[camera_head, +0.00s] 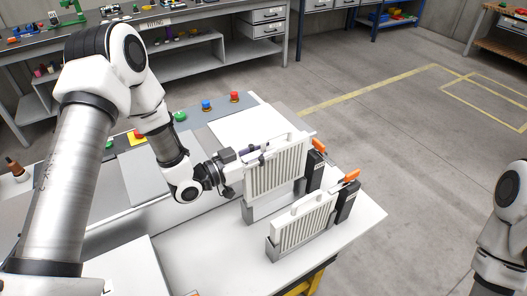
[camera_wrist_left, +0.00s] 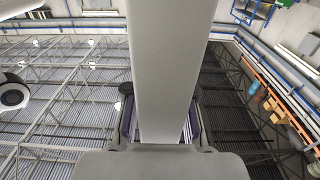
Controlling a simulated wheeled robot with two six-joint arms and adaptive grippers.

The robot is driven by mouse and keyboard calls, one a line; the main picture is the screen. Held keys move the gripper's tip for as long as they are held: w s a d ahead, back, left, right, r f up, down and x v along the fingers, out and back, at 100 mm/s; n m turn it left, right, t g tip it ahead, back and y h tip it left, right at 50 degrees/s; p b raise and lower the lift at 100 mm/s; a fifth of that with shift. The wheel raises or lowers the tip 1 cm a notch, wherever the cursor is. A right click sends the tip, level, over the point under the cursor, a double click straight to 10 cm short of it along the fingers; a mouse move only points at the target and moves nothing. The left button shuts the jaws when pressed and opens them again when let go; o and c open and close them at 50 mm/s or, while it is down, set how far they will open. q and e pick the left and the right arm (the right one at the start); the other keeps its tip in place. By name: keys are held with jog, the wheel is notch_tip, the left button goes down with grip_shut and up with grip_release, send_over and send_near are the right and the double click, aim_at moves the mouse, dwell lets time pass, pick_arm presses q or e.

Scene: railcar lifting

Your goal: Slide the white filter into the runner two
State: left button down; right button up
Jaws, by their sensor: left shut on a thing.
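A white slatted filter (camera_head: 277,168) stands upright at the rear of two grey runners on the white table. My left gripper (camera_head: 245,160) is shut on its left upper part. The filter is over the rear runner (camera_head: 249,212); its lower edge is close to it, and I cannot tell how deep it sits. A second white slatted filter (camera_head: 304,222) stands in the front runner (camera_head: 273,250). In the left wrist view a pale bar (camera_wrist_left: 168,70) of the held filter rises between the dark fingers. No number on the runners is readable.
Black end posts with orange handles (camera_head: 350,176) stand at the right ends of the runners. Red (camera_head: 235,96), blue and green buttons line the far table edge. My right arm shows at the right edge, its gripper out of frame. The table's front right is clear.

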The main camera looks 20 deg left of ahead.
aim_at(263, 178)
dwell(0.3)
pick_arm(q)
jog(key=shift+f, duration=0.1)
dwell(0.5)
jog(key=shift+f+b, duration=0.3)
jog(key=shift+b, duration=0.15)
jog(key=shift+f+b, duration=3.8)
jog(key=shift+f, duration=0.6)
jog(key=c, duration=0.9)
grip_release()
jog(key=shift+s, duration=0.1)
jog(key=v, duration=1.1)
jog(key=shift+a+r, duration=0.1)
jog(key=shift+a, duration=0.1)
jog(key=shift+s+a, duration=0.1)
jog(key=shift+s, duration=0.25)
